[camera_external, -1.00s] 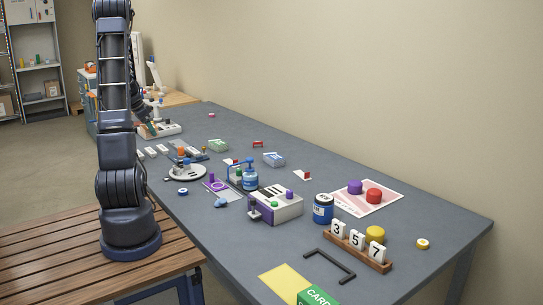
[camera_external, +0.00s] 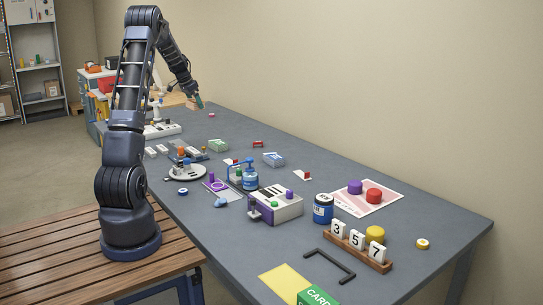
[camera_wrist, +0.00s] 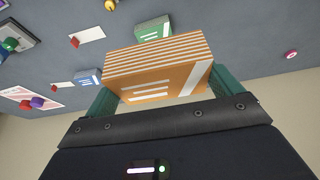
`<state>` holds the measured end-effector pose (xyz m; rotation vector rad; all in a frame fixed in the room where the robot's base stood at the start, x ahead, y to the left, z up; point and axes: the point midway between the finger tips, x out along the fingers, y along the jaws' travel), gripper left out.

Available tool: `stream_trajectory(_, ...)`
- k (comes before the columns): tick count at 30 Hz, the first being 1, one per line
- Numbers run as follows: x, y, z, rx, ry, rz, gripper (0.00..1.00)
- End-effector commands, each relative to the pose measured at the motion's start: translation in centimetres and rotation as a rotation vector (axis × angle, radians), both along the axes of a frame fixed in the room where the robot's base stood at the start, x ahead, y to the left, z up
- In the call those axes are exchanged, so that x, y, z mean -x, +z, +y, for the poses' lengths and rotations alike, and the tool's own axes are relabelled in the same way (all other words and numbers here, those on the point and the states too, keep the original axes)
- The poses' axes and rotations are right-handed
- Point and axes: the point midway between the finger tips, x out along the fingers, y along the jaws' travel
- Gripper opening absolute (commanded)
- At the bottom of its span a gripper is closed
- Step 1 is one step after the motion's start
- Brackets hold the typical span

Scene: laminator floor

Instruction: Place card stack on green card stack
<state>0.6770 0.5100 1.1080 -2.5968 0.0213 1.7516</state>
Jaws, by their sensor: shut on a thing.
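My gripper (camera_external: 196,102) is raised above the far part of the table. In the wrist view my gripper (camera_wrist: 162,100) is shut on an orange card stack (camera_wrist: 150,92) with white edges, its teal fingers on either side. The held stack is small and mostly hidden in the external view. The green card stack (camera_external: 218,145) lies flat on the table, below and to the right of my gripper in the external view. In the wrist view the green card stack (camera_wrist: 153,28) shows just beyond the held stack, apart from it.
A blue card stack (camera_external: 273,159) lies to the right of the green one. A red item (camera_external: 258,143) and a small pink ring (camera_external: 211,115) lie nearby. A round white stand (camera_external: 187,173) is nearer me. Table around the green stack is mostly clear.

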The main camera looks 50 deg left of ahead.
Motion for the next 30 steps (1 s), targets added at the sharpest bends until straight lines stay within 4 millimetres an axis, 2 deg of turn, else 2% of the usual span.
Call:
stream_trajectory(1,-2.2,0.1,-0.3,-0.001,-0.004,-0.001,0.64)
stream_trajectory(3,-4.6,0.4,-0.7,-0.001,0.002,-0.003,0.64)
stream_trajectory(6,-7.3,0.7,-1.2,0.0,0.008,-0.005,0.64)
stream_trajectory(10,-9.5,0.9,-1.7,0.0,0.014,-0.008,0.64)
stream_trajectory(14,-10.3,0.5,-2.0,0.001,0.016,-0.008,0.64)
stream_trajectory(17,-10.4,-1.0,-2.0,0.002,0.018,-0.008,0.64)
stream_trajectory(30,-10.3,-10.6,-2.0,0.003,0.017,-0.006,0.64)
